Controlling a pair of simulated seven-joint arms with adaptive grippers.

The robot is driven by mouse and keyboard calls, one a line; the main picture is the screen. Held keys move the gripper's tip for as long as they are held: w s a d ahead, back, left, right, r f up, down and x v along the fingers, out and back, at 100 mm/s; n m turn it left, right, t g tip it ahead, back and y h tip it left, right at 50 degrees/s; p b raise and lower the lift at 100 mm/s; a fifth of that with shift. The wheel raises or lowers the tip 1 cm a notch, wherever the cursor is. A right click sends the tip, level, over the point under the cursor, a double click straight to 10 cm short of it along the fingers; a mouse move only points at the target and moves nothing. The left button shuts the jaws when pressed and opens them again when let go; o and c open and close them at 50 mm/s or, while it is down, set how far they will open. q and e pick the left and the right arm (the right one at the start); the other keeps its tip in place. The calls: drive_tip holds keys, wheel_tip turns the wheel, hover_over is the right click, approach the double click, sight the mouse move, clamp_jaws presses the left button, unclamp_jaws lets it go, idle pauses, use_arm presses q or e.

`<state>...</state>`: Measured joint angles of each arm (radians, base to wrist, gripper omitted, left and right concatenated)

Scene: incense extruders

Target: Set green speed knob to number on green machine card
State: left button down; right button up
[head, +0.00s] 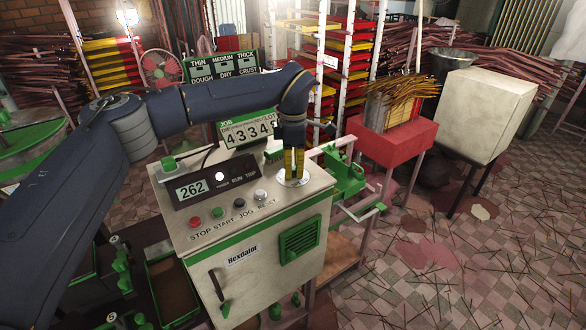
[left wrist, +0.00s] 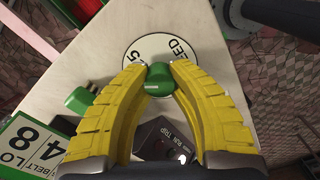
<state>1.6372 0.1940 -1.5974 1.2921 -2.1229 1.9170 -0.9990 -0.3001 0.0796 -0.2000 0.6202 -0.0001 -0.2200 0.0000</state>
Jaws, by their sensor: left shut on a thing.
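The green speed knob (left wrist: 159,80) stands on a white round dial plate (left wrist: 150,50) on top of the Hexdalor machine (head: 265,215). A 5 and part of the word SPEED show on the plate. My left gripper (head: 293,172) points down at this dial, its yellow fingers shut on the knob from two sides; it also shows in the left wrist view (left wrist: 158,72). In the head view the fingers hide the knob. A green-framed card (head: 248,131) with large digits and the words JOB and LOT stands behind the panel. My right gripper is not in view.
A control box (head: 215,184) reading 262 sits left of the dial, with several buttons in front of it. A small green part (head: 275,153) lies close behind my fingers. A red stand (head: 393,142) and a pale box (head: 476,115) are to the right.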

sight(293, 167)
use_arm(q)
drive_tip(key=shift+n, duration=3.3)
drive_tip(key=c, duration=1.1)
unclamp_jaws()
drive_tip(key=shift+o, duration=0.2)
wheel_tip(293, 167, up, 12)
